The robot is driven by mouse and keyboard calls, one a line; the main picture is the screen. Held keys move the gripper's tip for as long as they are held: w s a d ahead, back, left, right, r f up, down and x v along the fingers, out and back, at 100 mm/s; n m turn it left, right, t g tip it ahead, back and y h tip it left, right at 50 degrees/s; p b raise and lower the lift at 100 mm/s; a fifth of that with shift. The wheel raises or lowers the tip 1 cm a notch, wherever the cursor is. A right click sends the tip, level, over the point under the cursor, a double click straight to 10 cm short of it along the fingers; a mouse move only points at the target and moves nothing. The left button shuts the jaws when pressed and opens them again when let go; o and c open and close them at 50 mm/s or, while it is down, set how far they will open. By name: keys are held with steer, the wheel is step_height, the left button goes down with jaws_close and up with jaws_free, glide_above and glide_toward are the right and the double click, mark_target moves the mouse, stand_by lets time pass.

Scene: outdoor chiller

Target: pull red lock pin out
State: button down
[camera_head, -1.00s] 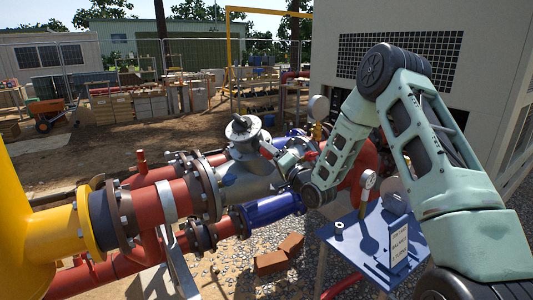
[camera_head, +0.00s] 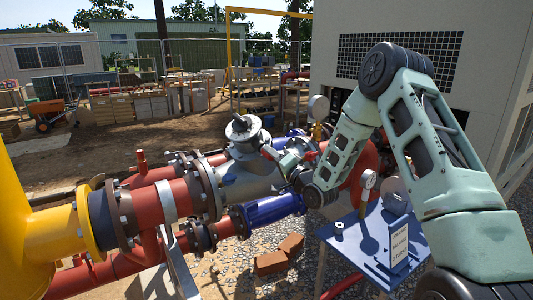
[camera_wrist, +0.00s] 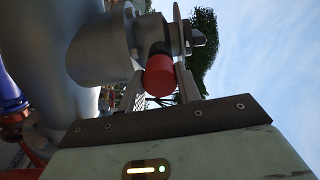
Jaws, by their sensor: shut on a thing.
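The red lock pin (camera_wrist: 159,76) shows in the wrist view as a short red cylinder at the grey valve fitting, beside a flat metal plate with a bolt. My gripper (camera_wrist: 160,88) has one finger on each side of the pin and is shut on it. The pin is still at the fitting; how deep it sits is hidden. In the head view my gripper (camera_head: 270,152) reaches in from the right to the side of the grey valve (camera_head: 250,172), below its round top. The pin is too small to make out clearly there.
Red flanged pipes (camera_head: 180,199) and a yellow pipe (camera_head: 28,235) lie to the left. A blue pipe section (camera_head: 268,209) runs below the valve. A blue table (camera_head: 350,240) with a gauge and a sign stands at the right, bricks (camera_head: 272,262) on the gravel beside it.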

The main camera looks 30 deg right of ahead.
steer(key=shift+s+f, duration=0.1)
steer(key=shift+s, duration=0.25)
steer(key=b+v, duration=0.2)
steer(key=v, duration=0.4)
stand_by(0.6)
steer(key=shift+s, duration=0.15)
steer(key=c, duration=1.8)
jaws_free()
jaws_close()
